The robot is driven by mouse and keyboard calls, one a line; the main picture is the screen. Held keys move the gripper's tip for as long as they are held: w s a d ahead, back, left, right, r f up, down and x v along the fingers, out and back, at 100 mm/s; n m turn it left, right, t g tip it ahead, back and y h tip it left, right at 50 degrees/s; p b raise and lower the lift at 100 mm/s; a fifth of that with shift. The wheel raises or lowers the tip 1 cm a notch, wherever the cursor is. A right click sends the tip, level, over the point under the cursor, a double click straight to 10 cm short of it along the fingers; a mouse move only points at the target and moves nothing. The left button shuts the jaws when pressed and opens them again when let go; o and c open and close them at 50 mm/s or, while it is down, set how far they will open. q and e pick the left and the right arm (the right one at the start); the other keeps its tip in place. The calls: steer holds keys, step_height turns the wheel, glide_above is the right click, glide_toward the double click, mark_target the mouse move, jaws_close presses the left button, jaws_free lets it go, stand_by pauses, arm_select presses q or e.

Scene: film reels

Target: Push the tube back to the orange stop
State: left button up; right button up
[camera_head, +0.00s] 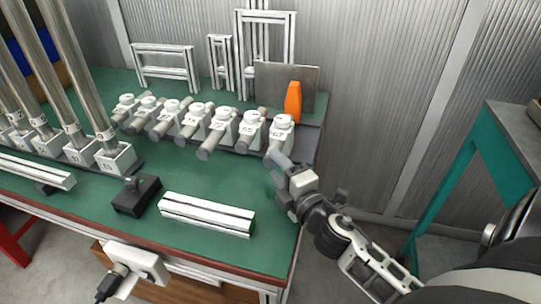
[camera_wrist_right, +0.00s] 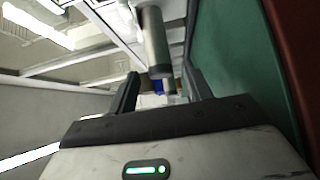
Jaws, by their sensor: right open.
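The orange stop (camera_head: 293,102) stands upright behind the rightmost white block (camera_head: 281,133) of a row on the green table (camera_head: 200,262). Each block in the row carries a short grey tube pointing toward the front. My right gripper (camera_head: 277,167) is just in front of the rightmost block, and its fingers partly hide the tube there. In the right wrist view, the grey metal tube (camera_wrist_right: 155,42) shows ahead, its near end about between the two open fingers (camera_wrist_right: 161,88). I cannot tell whether they touch it. My left gripper is not in view.
Tall metal tubes (camera_head: 77,85) stand in white blocks at the left. A white slotted bar (camera_head: 205,212) and a black box (camera_head: 136,194) lie in front. A grey plate (camera_head: 272,80) stands behind the row. A teal frame (camera_head: 462,165) is at the right.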

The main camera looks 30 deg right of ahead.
mark_target(274, 165)
steer(key=shift+w+d, duration=0.15)
steer(key=shift+w, duration=1.65)
jaws_close()
steer(key=shift+w+d, duration=1.5)
steer(key=shift+d, duration=0.25)
jaws_free()
